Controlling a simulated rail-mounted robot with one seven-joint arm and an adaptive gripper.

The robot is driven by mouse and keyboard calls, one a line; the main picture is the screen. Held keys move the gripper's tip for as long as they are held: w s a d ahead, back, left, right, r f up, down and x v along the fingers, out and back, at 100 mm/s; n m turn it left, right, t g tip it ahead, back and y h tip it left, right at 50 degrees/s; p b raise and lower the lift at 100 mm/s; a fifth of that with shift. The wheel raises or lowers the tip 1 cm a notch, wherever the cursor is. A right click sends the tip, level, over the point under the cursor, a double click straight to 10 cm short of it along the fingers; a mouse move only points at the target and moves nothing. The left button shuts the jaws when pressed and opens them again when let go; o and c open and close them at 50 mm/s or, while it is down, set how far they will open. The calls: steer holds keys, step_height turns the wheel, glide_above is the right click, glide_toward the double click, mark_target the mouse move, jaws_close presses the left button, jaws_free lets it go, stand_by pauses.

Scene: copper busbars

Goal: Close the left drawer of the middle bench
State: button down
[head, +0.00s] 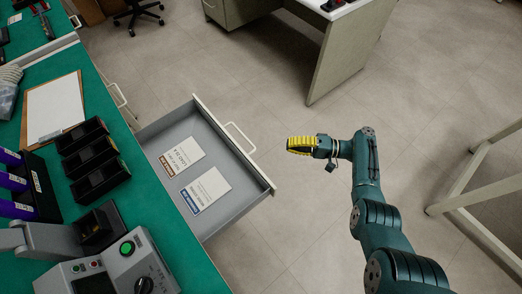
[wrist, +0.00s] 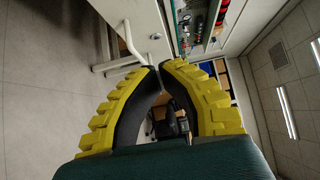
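The grey drawer (head: 224,205) stands pulled out from the green-topped bench (head: 190,235) in the head view. Its pale front panel (head: 212,117) has a white bar handle (head: 240,137). Two printed cards (head: 181,155) lie inside on its floor. My gripper (head: 290,145), with yellow-backed fingers, is to the right of the drawer front and handle, apart from them, pointing left. In the wrist view my gripper (wrist: 160,67) has its dark fingertips together with nothing seen between them. A pale panel with a white handle (wrist: 125,45) shows beyond the fingertips there.
Black bins (head: 88,160), a clipboard (head: 55,108) and a grey device with a green button (head: 127,249) are on the bench. A desk (head: 345,60) stands at the back, and a pale frame (head: 470,195) at the right. The floor (head: 270,95) around the drawer front is clear.

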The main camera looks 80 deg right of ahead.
steer(key=w+a, duration=0.4)
steer(key=w, duration=0.8)
steer(key=shift+w+r+p, duration=0.15)
steer(key=shift+w+p, duration=0.05)
steer(key=shift+p, duration=0.1)
steer(key=shift+a, duration=0.2)
